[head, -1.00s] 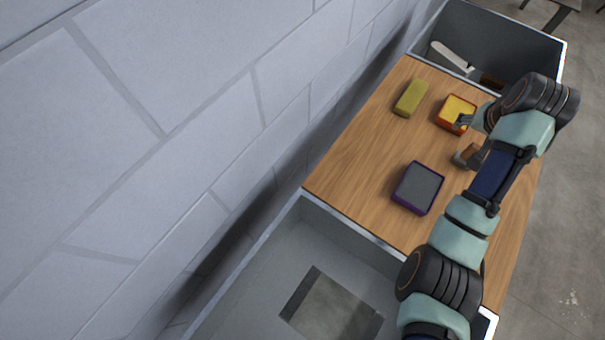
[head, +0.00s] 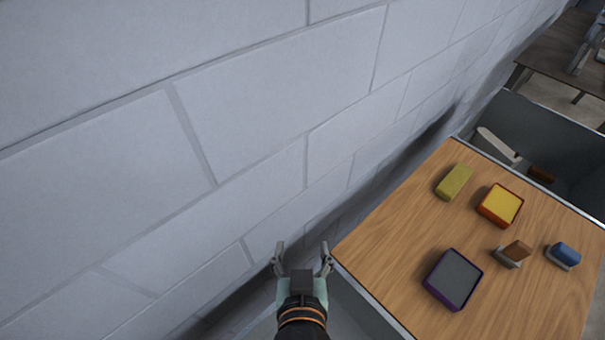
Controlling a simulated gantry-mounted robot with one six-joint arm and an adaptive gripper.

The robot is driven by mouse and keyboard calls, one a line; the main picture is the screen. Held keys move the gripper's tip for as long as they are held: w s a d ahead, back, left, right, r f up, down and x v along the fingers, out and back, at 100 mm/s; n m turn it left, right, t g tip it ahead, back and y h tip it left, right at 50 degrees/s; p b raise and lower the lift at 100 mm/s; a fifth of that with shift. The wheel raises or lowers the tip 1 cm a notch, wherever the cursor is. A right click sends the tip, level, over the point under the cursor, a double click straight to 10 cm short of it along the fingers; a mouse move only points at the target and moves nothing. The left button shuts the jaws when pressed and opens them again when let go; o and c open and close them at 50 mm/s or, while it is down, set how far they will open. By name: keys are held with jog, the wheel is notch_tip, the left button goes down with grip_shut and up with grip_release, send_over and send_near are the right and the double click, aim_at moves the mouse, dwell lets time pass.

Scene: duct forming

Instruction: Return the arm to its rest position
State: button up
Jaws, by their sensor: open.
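My gripper (head: 303,252) is at the bottom middle of the head view. Its two fingers are spread apart with nothing between them. It is in front of the block wall, just left of the wooden board's near-left corner, and apart from everything on the board. Part of my arm shows below it, cut off by the bottom edge of the picture.
The wooden board (head: 395,270) holds a yellow-green block (head: 454,182), an orange tray with yellow (head: 501,205), a purple-rimmed grey tray (head: 454,279), a brown-topped piece (head: 516,251) and a blue-topped piece (head: 564,254). A grey bin (head: 560,135) holds a white-bladed tool (head: 497,146). The wall (head: 230,140) is close.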

notch_tip(320, 180, up, 32)
jog(key=p, duration=3.1)
jog(key=shift+d+r, duration=0.15)
